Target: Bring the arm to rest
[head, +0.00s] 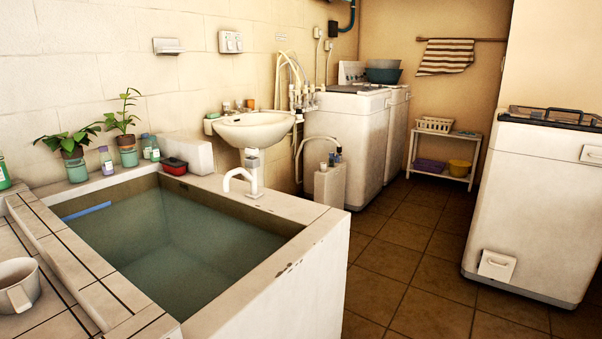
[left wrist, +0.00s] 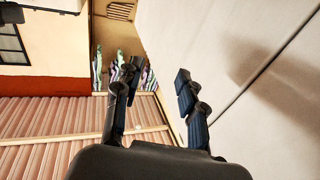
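My left gripper (left wrist: 158,75) shows in the left wrist view with its two dark fingers apart and nothing between them. Beyond the fingers are a pale wall or panel on the right and a pinkish ribbed surface at lower left. Neither gripper nor arm shows in the head view. My right gripper is in neither view.
A water-filled basin (head: 310,243) fills the front left, with a mug (head: 18,287) on the tiled ledge beside it. A white sink (head: 252,130) and washing machine (head: 345,140) stand behind. A white appliance (head: 535,205) stands at right. The tiled floor (head: 400,265) between is clear.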

